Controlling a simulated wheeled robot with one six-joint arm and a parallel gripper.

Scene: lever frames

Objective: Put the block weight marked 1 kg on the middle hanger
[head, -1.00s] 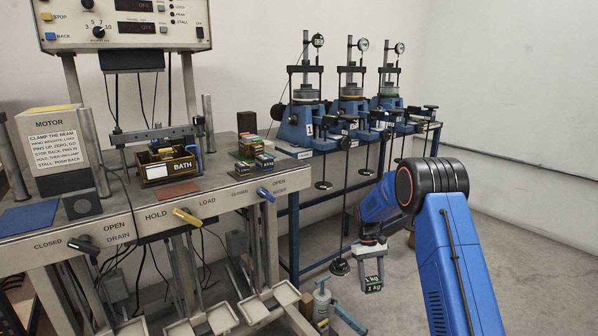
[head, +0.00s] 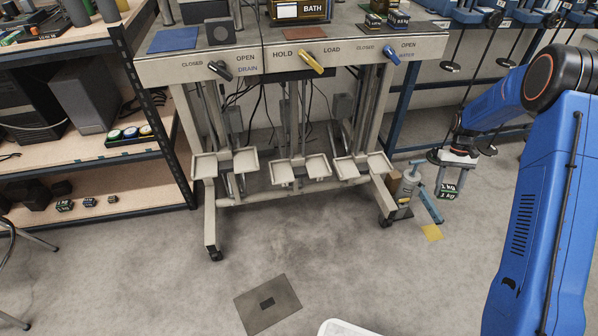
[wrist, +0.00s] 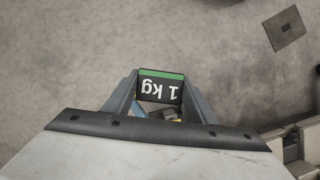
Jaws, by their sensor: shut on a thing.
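My gripper (head: 450,178) is shut on a dark block weight (head: 450,191) with a green band, marked 1 kg. In the wrist view the 1 kg block (wrist: 160,88) sits between the two fingers, its label upside down. The gripper hangs at the right of the head view, right of the bench and above the floor. Under the bench hang three pairs of light grey trays on rods: left (head: 205,166), middle (head: 283,174) and right (head: 346,168). In the head view, the held block is apart from all of them.
Three levers, left (head: 221,70), middle (head: 313,63) and right (head: 391,55), stick out from the bench front. A bottle (head: 405,187) stands on the floor beside the bench's right leg. A shelf (head: 95,212) at left holds more weights. The floor before the trays is mostly clear.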

